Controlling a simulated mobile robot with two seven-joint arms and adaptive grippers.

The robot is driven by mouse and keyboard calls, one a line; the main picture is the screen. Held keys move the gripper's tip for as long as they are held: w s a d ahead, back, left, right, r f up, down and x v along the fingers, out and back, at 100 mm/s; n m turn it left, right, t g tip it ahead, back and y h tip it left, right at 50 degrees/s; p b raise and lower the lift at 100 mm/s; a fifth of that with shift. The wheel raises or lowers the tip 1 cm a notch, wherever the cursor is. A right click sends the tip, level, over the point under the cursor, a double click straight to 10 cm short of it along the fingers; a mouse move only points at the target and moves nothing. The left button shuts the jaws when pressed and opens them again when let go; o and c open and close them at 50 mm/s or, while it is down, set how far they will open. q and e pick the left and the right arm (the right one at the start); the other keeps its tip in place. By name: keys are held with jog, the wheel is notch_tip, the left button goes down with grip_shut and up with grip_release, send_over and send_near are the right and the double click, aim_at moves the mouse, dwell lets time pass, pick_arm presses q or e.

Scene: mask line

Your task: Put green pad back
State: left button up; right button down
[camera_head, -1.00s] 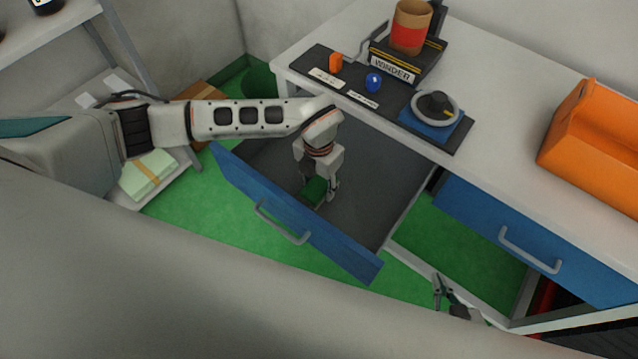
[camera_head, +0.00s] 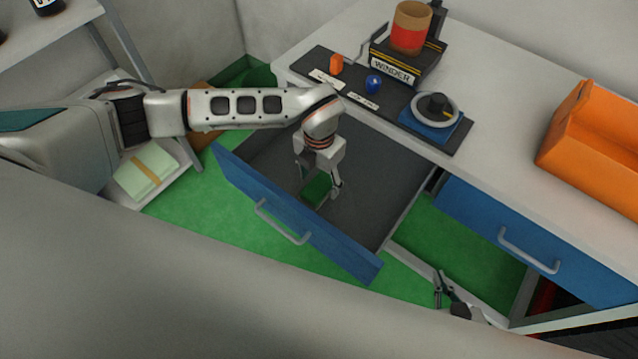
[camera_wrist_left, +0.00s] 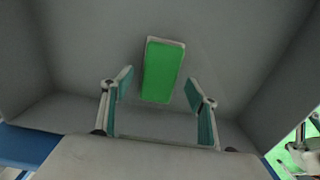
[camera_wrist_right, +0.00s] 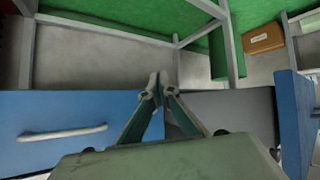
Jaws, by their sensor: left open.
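The green pad (camera_head: 317,188) lies inside the open blue-fronted drawer (camera_head: 365,180), near its front panel. It also shows in the left wrist view as a bright green rectangle with a pale rim (camera_wrist_left: 162,72). My left gripper (camera_head: 320,192) reaches down into the drawer and is open over the pad. In the left wrist view its fingers (camera_wrist_left: 160,86) stand apart on either side of the pad's near end, with gaps visible. My right gripper (camera_head: 441,280) is low in front of the desk. In the right wrist view its fingertips (camera_wrist_right: 161,82) meet with nothing between them.
On the desk, a dark mat (camera_head: 388,108) carries an orange piece, a blue piece and a blue pad (camera_head: 430,124) with a round spool. An orange bin (camera_head: 592,140) stands at the right. A closed blue drawer (camera_head: 535,240) is beside the open one. The drawer walls surround my left gripper.

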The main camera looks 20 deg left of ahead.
aim_at(319, 185)
pick_arm(q)
notch_tip(319, 185, up, 9)
jog(key=shift+r+p, duration=0.2)
jog(key=shift+p, duration=0.15)
dwell(0.4)
